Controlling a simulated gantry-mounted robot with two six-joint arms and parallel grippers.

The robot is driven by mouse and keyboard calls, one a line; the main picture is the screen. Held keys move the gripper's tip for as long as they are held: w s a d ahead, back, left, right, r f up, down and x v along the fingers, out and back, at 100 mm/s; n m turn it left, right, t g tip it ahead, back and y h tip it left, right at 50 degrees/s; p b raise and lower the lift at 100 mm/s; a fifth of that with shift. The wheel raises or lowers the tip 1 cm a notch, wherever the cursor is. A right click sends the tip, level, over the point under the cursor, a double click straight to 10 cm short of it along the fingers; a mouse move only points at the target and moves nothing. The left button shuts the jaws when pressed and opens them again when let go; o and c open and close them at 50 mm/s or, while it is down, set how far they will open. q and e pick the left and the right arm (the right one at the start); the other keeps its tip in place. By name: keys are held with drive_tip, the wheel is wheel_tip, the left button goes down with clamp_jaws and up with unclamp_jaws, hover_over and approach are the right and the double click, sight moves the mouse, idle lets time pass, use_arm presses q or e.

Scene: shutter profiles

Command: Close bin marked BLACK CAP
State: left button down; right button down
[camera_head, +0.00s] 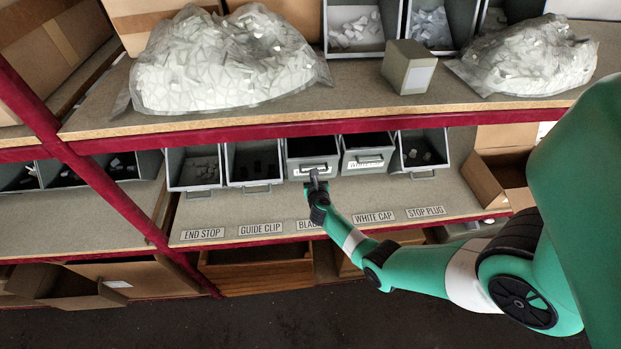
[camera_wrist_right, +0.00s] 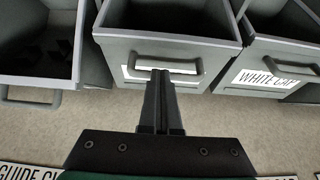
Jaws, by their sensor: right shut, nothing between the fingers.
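The BLACK CAP bin (camera_head: 312,148) is a grey box on the lower shelf, above a label reading "BLACK" (camera_head: 310,224) that my arm partly covers. It also shows in the right wrist view (camera_wrist_right: 118,52), with its top open, a dark interior and a handle on its front over a white label. My right gripper (camera_head: 314,174) is shut and empty at this bin's front. In the right wrist view its fingertips (camera_wrist_right: 161,74) overlap the handle's middle; whether they touch cannot be told. My left gripper is not in view.
The GUIDE CLIP bin (camera_head: 232,180) stands left and the WHITE CAP bin (camera_head: 367,161) right. The END STOP bin (camera_head: 174,183) and STOP PLUG bin (camera_head: 422,170) flank them. The red-edged upper shelf (camera_head: 300,128) overhangs the row. The shelf strip before the bins is mostly clear.

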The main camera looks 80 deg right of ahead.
drive_tip(key=shift+d+r, duration=0.2)
drive_tip(key=shift+d, duration=0.2)
drive_tip(key=shift+f, duration=0.1)
idle(0.3)
drive_tip(key=shift+a, duration=0.15)
drive_tip(key=p+v, duration=0.6)
drive_tip(key=v, duration=0.7)
drive_tip(key=shift+w, duration=0.1)
